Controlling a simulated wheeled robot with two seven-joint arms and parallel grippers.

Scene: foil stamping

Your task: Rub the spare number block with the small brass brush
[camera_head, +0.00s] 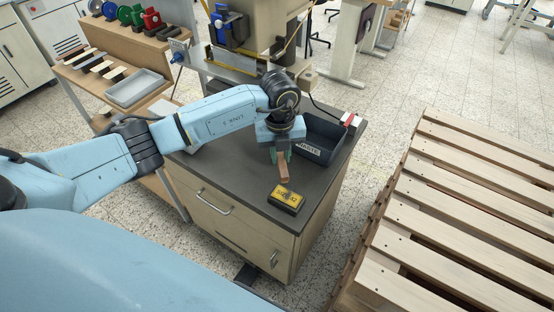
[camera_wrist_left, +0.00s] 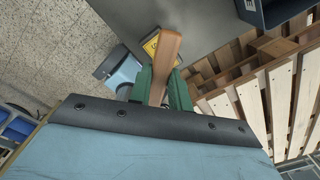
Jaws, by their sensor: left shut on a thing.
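My left gripper (camera_head: 279,155) is shut on the small brass brush (camera_head: 283,170), gripping its brown wooden handle. The brush points down towards the spare number block (camera_head: 286,197), a dark block with a yellow top and dark markings lying on the grey cabinet top near its front corner. In the left wrist view the brush (camera_wrist_left: 165,55) sticks out between the green fingers (camera_wrist_left: 160,88) and covers part of the yellow block (camera_wrist_left: 150,46). I cannot tell whether the brush touches the block. The bristles are not clear. My right gripper is not in view.
A dark waste bin (camera_head: 322,138) stands on the cabinet top (camera_head: 245,180) right behind my gripper, with a red-handled thing at its rim. A press (camera_head: 240,45) stands behind. A wooden pallet stack (camera_head: 460,215) is at the right. The cabinet top left of the block is clear.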

